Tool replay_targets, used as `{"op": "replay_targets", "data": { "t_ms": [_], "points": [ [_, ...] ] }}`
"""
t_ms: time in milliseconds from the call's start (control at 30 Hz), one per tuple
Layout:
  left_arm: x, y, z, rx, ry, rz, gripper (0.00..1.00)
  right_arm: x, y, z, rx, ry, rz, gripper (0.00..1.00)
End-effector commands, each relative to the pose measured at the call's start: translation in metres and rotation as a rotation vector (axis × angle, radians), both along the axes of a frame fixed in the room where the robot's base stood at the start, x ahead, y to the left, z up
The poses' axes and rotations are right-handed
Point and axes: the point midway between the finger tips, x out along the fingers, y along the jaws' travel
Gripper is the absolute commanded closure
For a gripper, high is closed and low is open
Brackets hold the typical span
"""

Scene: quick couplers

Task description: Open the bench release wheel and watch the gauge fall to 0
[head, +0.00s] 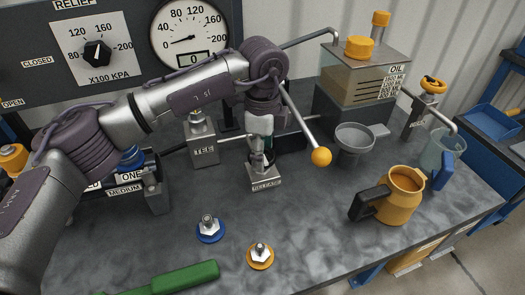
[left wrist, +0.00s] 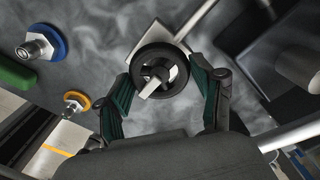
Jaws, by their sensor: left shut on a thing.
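The black release wheel (left wrist: 137,63) with a light metal hub sits on a small bench block with the RELEASE label (head: 265,185). My left gripper (left wrist: 160,88) has its green-padded fingers on either side of the wheel rim and is shut on it. In the head view my left gripper (head: 261,143) comes down over the block from above and mostly hides the wheel. The round gauge (head: 205,25) at the back has its needle at the 0 mark, and its small display (head: 194,58) reads 0. My right gripper is not in view.
A relief dial (head: 97,53) is on the back panel. A lever with an orange ball (head: 321,156) slants just right of my gripper. A grey funnel cup (head: 353,140) and orange jug (head: 401,198) stand to the right. Blue (head: 210,230) and orange (head: 260,257) couplers and a green handle (head: 185,277) lie in front.

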Motion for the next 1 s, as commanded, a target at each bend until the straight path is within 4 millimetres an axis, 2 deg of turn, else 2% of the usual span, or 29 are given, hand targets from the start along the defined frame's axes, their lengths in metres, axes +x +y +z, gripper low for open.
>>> {"op": "replay_targets", "data": {
  "t_ms": [367, 400, 533, 867, 1000],
  "points": [
    [0.002, 0.001, 0.002, -0.001, -0.005, 0.010, 0.68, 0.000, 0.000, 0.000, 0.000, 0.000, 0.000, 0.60],
    [0.002, 0.001, 0.002, -0.001, -0.005, 0.010, 0.28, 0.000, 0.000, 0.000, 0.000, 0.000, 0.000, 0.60],
    [0.001, 0.001, 0.002, -0.001, -0.004, 0.009, 0.07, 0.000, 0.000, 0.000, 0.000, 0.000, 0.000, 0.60],
    [0.000, 0.000, 0.002, -0.001, -0.002, 0.005, 0.07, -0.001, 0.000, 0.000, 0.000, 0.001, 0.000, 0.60],
    [0.001, 0.000, 0.014, -0.002, -0.004, 0.005, 0.07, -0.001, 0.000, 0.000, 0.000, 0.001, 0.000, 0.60]
  ]
}}
